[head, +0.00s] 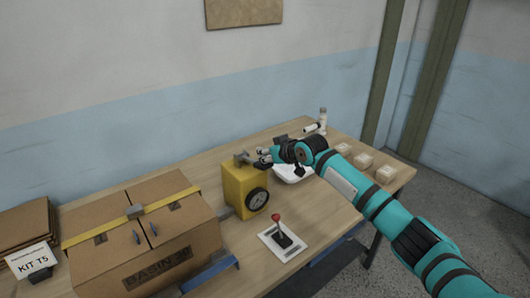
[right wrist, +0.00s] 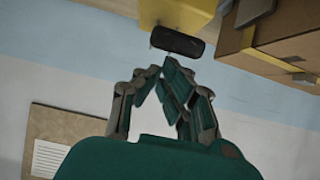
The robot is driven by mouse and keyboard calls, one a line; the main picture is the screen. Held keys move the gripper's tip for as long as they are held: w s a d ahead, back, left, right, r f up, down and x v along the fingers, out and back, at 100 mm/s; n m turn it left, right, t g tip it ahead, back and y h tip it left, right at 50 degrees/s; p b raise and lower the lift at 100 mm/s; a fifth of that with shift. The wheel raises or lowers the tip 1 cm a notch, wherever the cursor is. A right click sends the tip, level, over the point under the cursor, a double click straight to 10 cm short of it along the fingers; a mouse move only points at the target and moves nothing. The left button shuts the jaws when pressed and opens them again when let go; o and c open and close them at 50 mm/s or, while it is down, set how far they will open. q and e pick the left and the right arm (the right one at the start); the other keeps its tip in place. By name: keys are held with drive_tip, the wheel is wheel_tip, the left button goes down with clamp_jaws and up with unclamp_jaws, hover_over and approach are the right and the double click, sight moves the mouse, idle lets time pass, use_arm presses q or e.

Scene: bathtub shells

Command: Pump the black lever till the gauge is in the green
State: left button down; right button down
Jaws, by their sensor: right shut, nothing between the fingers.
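The yellow pump box (head: 240,182) stands on the wooden table, with a round black-rimmed gauge (head: 257,199) on its front. The gauge's needle and coloured zones are too small to read. A grey bracket (head: 242,157) sits on top of the box. In the right wrist view, the black lever end (right wrist: 177,41) lies in front of the yellow box (right wrist: 185,12). My right gripper (head: 263,160) is shut and empty beside the box's top; its fingertips (right wrist: 167,70) are close to the lever end, contact unclear. My left gripper is out of view.
A red-knobbed stick on a white plate (head: 270,241) stands in front of the box. A large cardboard carton (head: 150,232) is at left. A white basin (head: 292,176) lies behind my arm; several small blocks (head: 363,160) are at right.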

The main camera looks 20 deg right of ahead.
drive_tip(key=shift+s+d+f+t+b, duration=0.1)
drive_tip(key=shift+s+f+t+b, duration=0.2)
drive_tip(key=shift+f+b, duration=0.4)
drive_tip(key=shift+s+d+f+t+b, duration=0.15)
drive_tip(key=shift+f+t+b, duration=0.2)
drive_tip(key=shift+b, duration=0.5)
drive_tip(key=f+t+b, duration=0.1)
drive_tip(key=f+b, duration=0.1)
drive_tip(key=b, duration=0.2)
drive_tip(key=s+f+t+y+b, duration=0.1)
drive_tip(key=f+b, duration=0.2)
drive_tip(key=b, duration=0.1)
drive_tip(key=shift+s+d+f+t, duration=0.15)
drive_tip(key=shift+s+f+t, duration=0.05)
drive_tip(key=shift+t, duration=0.15)
drive_tip(key=shift+f, duration=0.15)
